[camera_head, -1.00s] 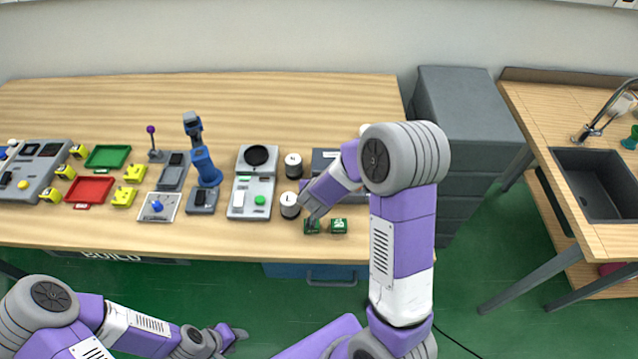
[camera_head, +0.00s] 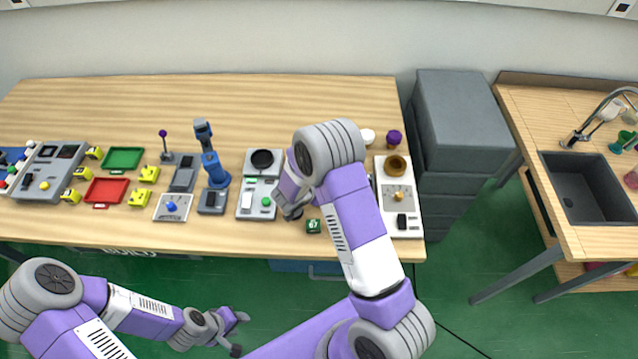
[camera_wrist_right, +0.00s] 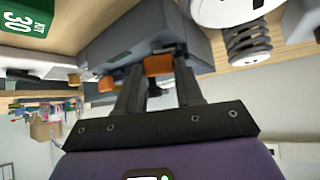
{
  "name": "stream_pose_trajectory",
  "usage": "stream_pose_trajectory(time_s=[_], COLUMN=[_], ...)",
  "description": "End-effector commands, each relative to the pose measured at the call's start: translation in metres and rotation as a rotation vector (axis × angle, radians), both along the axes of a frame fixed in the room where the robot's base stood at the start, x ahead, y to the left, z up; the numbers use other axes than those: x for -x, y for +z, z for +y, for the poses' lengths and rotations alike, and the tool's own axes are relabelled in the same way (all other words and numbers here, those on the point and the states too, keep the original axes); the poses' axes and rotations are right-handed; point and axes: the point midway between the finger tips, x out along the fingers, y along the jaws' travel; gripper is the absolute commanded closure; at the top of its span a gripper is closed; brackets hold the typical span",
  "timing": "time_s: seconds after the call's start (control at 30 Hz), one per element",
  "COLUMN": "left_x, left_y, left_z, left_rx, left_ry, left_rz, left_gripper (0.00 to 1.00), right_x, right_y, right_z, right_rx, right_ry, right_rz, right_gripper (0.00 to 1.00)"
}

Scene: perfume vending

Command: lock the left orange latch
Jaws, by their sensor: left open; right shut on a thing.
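Two orange latches show in the right wrist view on a grey case (camera_wrist_right: 190,40). One orange latch (camera_wrist_right: 158,65) is between the fingertips of my right gripper (camera_wrist_right: 158,70), which is shut on it. The other orange latch (camera_wrist_right: 107,84) is to the left in that picture, apart from the fingers. Which of them is the task's left latch I cannot tell. In the head view my right gripper (camera_head: 291,212) is low over the table, and my arm hides the case. My left gripper (camera_head: 238,331) is open and empty, in front of the table, over the green floor.
A green box (camera_head: 313,226) stands by the right gripper; a green box (camera_wrist_right: 28,20) also shows in the wrist view. The table's back is clear.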

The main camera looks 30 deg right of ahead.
Motion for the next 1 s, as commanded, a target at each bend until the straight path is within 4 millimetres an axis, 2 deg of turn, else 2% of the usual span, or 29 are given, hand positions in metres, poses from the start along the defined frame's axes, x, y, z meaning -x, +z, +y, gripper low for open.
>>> stream_pose_trajectory(time_s=[0.47,0.5,0.63,1.0], left_x=[0.0001,0.0001,0.0001,0.0001], left_y=[0.0023,0.0023,0.0024,0.0035], left_z=[0.0000,0.0000,0.0000,0.0000], left_rx=[0.000,0.000,0.000,0.000], left_ry=[0.000,0.000,0.000,0.000], left_rz=[0.000,0.000,0.000,0.000], left_gripper=[0.57,0.57,0.57,0.57], right_x=[-0.0002,-0.0002,-0.0002,0.0013], right_y=[-0.0005,-0.0004,-0.0004,0.0057], right_z=[0.0000,0.0001,0.0000,0.0048], right_rx=[0.000,0.000,0.000,-0.001], right_ry=[-0.016,-0.016,-0.016,-0.013], right_rz=[0.000,0.000,0.000,-0.002], right_gripper=[0.94,0.58,0.38,0.38])
